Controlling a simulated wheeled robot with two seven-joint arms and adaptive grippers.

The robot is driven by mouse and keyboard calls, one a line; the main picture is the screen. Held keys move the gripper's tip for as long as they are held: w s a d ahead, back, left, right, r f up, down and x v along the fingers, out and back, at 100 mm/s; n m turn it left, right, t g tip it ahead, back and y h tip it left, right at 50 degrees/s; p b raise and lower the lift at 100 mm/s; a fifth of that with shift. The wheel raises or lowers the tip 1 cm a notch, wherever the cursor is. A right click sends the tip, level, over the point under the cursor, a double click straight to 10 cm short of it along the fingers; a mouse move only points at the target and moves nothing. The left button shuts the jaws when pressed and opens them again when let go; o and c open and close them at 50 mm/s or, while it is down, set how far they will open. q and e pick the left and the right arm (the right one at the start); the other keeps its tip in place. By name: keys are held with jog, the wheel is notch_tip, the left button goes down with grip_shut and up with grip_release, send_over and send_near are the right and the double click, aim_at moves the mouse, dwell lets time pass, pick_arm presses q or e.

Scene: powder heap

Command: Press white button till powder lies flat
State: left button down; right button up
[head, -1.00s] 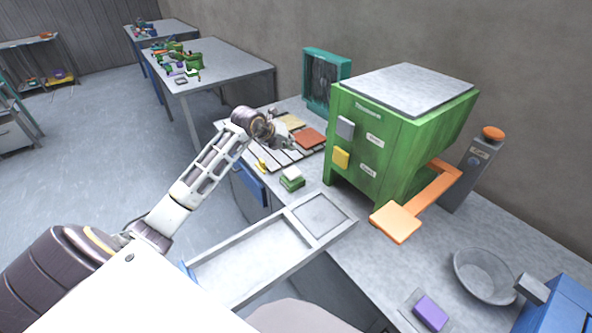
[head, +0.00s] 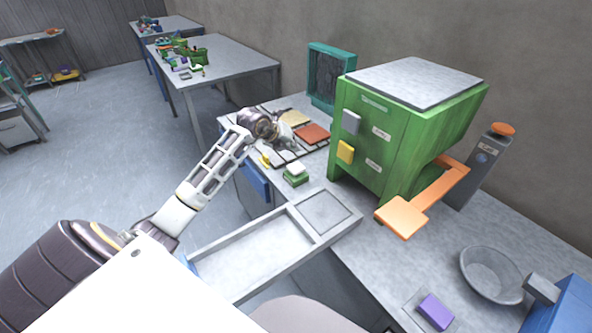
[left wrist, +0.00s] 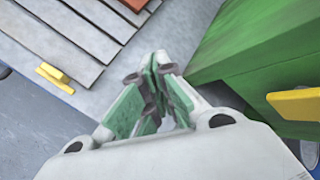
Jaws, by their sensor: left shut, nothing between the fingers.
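The white button (head: 296,168) sits on a small green base on the bench, in front of the green machine. My left gripper (head: 286,142) is shut and empty, above the bench just behind the button and apart from it. In the left wrist view its closed fingers (left wrist: 160,75) show in the middle, and the button is not visible there. I cannot make out a powder heap for certain. The shallow grey tray (head: 222,262) at the bench front looks bare. My right gripper is not in view.
The green machine (head: 400,165) has a grey and a yellow button (head: 345,152) and an orange plate (head: 402,217). A slatted board (head: 285,155) lies left of it. A grey bowl (head: 492,275) and a purple block (head: 436,311) are at the right.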

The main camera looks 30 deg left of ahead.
aim_at(294, 166)
pick_arm(q)
jog(key=shift+f+b, duration=0.35)
jog(key=shift+f, duration=0.4)
jog(key=shift+f+b, duration=0.85)
jog(key=shift+f, duration=0.7)
jog(key=shift+f+b, duration=0.5)
jog(key=shift+f, duration=0.1)
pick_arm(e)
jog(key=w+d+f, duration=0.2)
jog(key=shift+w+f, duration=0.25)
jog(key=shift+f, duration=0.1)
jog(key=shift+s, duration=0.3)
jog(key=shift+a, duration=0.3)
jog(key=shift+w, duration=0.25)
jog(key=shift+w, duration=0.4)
